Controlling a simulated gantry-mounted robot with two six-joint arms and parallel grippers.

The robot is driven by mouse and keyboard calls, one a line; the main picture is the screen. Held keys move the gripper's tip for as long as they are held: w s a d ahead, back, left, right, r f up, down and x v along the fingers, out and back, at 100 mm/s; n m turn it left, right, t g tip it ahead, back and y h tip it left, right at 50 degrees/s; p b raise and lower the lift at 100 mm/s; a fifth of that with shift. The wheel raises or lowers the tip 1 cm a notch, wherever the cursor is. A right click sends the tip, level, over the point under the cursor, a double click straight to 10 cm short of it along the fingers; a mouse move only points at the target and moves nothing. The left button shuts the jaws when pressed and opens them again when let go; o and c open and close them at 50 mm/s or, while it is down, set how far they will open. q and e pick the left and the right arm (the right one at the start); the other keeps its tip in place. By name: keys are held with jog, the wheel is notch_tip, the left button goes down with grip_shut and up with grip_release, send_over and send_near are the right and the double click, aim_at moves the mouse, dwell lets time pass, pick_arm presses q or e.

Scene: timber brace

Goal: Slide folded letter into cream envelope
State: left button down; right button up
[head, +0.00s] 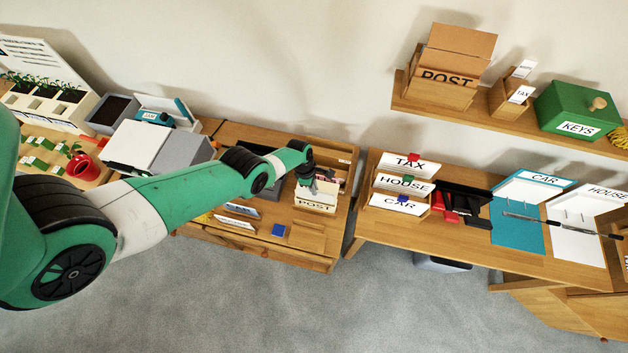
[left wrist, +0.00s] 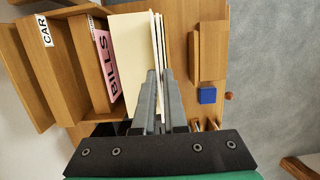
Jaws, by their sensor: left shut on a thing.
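A broad cream panel (left wrist: 130,50), which looks like the cream envelope, stands just left of the fingers. Thin white edges (left wrist: 158,35) stand along its right side, seen nearly edge-on. I cannot tell whether the held paper is the folded letter or part of the envelope. My right gripper is in neither view.
A pink BILLS card (left wrist: 107,65) and a CAR card (left wrist: 45,30) stand in wooden slots beside the panel. A blue block (left wrist: 207,95) and a wooden holder (head: 307,237) are near the table's front. The right table holds a TAX, HOUSE and CAR rack (head: 403,185).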

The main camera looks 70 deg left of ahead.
pick_arm(q)
jog(key=shift+s+b+x, duration=0.2)
jog(key=shift+b+x, duration=1.1)
jog(key=shift+x, duration=0.05)
jog(key=c, duration=0.9)
grip_release()
jog(key=shift+a+f, duration=0.1)
jog(key=shift+a, duration=0.05)
jog(key=o, duration=0.4)
